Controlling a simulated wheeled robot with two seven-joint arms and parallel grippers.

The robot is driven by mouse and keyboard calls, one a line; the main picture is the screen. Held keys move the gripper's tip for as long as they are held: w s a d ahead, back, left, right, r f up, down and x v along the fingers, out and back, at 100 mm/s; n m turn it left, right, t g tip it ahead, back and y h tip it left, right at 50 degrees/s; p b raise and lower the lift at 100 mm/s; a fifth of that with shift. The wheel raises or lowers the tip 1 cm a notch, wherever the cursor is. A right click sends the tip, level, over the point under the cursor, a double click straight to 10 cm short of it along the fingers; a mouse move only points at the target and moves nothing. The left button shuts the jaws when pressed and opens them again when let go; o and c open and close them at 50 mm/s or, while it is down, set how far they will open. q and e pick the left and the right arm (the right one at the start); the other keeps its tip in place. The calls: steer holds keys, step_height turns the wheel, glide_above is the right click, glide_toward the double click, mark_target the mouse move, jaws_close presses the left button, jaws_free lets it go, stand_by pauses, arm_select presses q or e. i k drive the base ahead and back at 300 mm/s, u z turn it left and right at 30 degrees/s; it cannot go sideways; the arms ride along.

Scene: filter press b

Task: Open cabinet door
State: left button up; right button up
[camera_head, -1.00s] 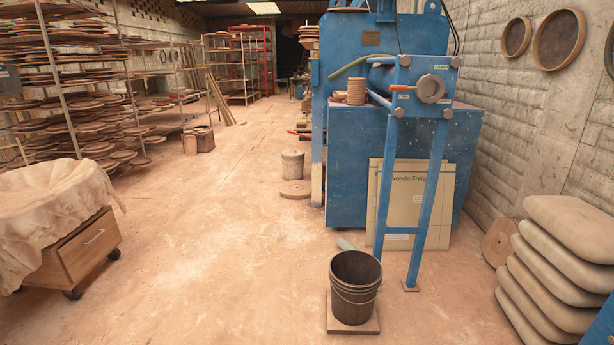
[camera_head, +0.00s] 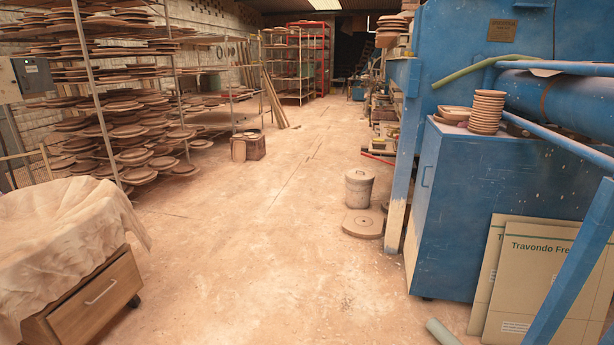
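A blue metal cabinet (camera_head: 487,190) stands at the right under the blue press. A narrow face of it (camera_head: 422,215) turns toward the aisle and carries a slim vertical handle (camera_head: 426,176). That face looks shut. A low wooden cabinet (camera_head: 95,300) on casters stands at the lower left, with a light bar handle (camera_head: 101,292) on its front, which looks shut. A pale cloth covers its top. A small grey wall box (camera_head: 31,76) shows at the left edge. Neither of my grippers is in view.
A blue post (camera_head: 403,170), a lidded bucket (camera_head: 359,187) and a round disc (camera_head: 363,224) stand left of the blue cabinet. Flat boards (camera_head: 545,275) lean on its front, behind a slanting blue leg (camera_head: 575,265). Racks of discs (camera_head: 130,130) line the left. The middle floor is clear.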

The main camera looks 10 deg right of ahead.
mark_target(430, 145)
steer(key=z, duration=0.55)
steer(key=i, duration=1.55)
steer(key=u, duration=0.4)
steer(key=i, duration=1.65)
steer(key=z, duration=3)
